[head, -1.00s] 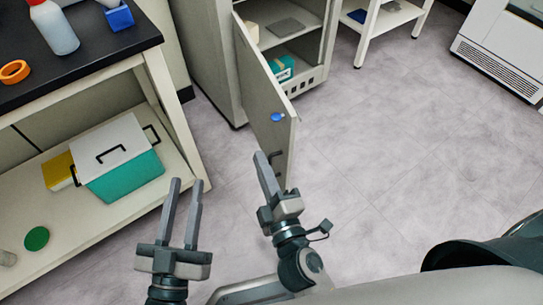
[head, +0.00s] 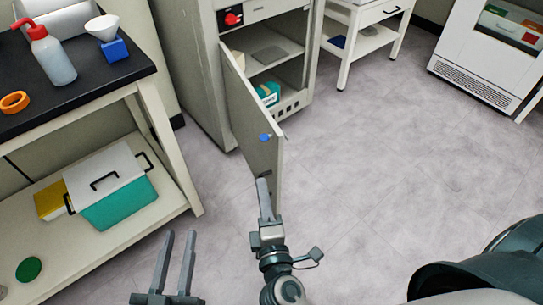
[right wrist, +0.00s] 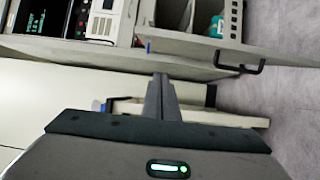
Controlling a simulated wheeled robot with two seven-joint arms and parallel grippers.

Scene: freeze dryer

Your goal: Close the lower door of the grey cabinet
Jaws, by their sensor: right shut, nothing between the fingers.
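The grey cabinet (head: 185,75) has its lower door (head: 245,100) standing wide open, hinged at its left side and swung out toward me. A blue round piece (head: 264,138) sits on the door near its free edge. My right gripper (head: 263,182) is shut and empty, at the lower part of the door's outer side near the free edge; I cannot tell if it touches. In the right wrist view its fingers (right wrist: 161,90) are together, below a pale panel with a black handle (right wrist: 240,68). My left gripper (head: 180,240) is open and empty, apart from the door.
A bench with a black top (head: 90,88) stands at the left, with a teal box (head: 122,203) on its lower shelf. A teal package (head: 268,93) lies inside the cabinet. A white side table (head: 345,40) stands to the right. The floor (head: 370,150) right of the door is clear.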

